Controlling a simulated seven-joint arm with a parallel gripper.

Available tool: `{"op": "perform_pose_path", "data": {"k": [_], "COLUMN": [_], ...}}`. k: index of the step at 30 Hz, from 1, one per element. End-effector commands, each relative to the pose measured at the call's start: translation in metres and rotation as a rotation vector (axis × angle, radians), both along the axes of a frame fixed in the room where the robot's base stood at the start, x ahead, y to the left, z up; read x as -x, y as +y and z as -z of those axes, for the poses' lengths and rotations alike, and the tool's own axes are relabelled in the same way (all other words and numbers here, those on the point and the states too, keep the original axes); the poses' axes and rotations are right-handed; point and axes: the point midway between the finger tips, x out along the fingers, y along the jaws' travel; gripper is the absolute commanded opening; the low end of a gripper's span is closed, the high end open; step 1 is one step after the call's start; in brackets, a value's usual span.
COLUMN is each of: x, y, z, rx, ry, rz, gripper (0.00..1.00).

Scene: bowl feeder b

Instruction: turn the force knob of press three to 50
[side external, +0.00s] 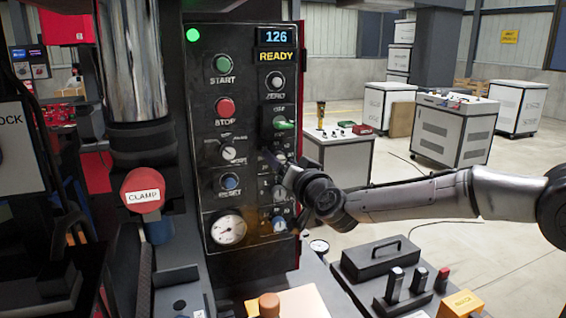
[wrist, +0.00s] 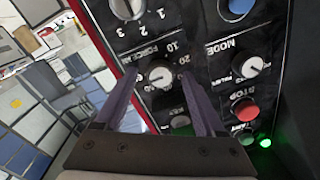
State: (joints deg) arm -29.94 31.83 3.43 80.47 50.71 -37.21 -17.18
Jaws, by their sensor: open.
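The force knob (wrist: 160,74) is a round, light-coloured dial under the FORCE lettering on the black panel, with 10 and 20 readable on its scale. Its pointer setting is too small to read. My gripper (wrist: 163,76) is open, with one finger on each side of the knob in the wrist view; I cannot tell whether they touch it. In the side view my gripper (side external: 272,162) is at the right column of the control panel (side external: 252,110) and hides the force knob.
Close by are the selector marked 1, 2, 3 (wrist: 126,8), the MODE knob (wrist: 250,66) and the red STOP button (wrist: 245,108). A CLAMP knob (side external: 142,191) stands left of the panel. A bench with a black box (side external: 381,258) is below my arm.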

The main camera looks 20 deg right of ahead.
Motion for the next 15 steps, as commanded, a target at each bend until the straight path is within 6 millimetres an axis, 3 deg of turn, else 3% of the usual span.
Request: {"op": "perform_pose_path", "data": {"k": [6, 15], "x": [-0.0001, 0.0001], "y": [-0.0001, -0.0002], "z": [-0.0003, -0.0002], "rx": [0.000, 0.000], "ry": [0.000, -0.001], "rz": [0.000, 0.000], "gripper": [0.70, 0.16]}}
